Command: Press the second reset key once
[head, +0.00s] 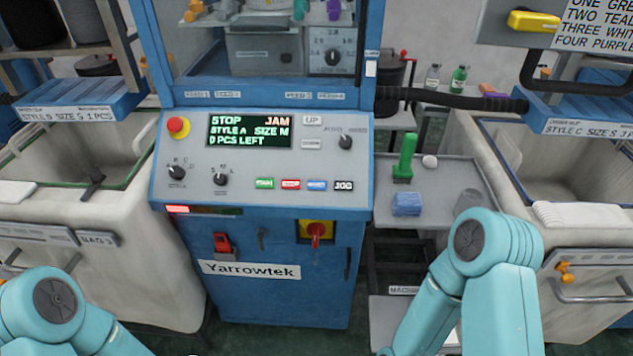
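A blue Yarrowtek machine stands in the middle of the head view with a grey sloping control panel (250,155). Its display (250,131) reads STOP, JAM, STYLE A SIZE M, 0 PCS LEFT. A row of small keys lies at the panel's lower right: green (264,184), red (291,184), blue (317,185) and a dark JOG key (344,186). The blue key's lettering is too small to read surely. I see only one such blue key. Both my arms show at the bottom of the view, apart from the panel. Neither gripper is in view.
A red emergency button (178,126) and knobs share the panel. A red-handled switch (316,232) is below. White bins stand left (100,270) and right (535,200). A side shelf (455,180) holds a green brush (404,160) and a blue cloth (407,203).

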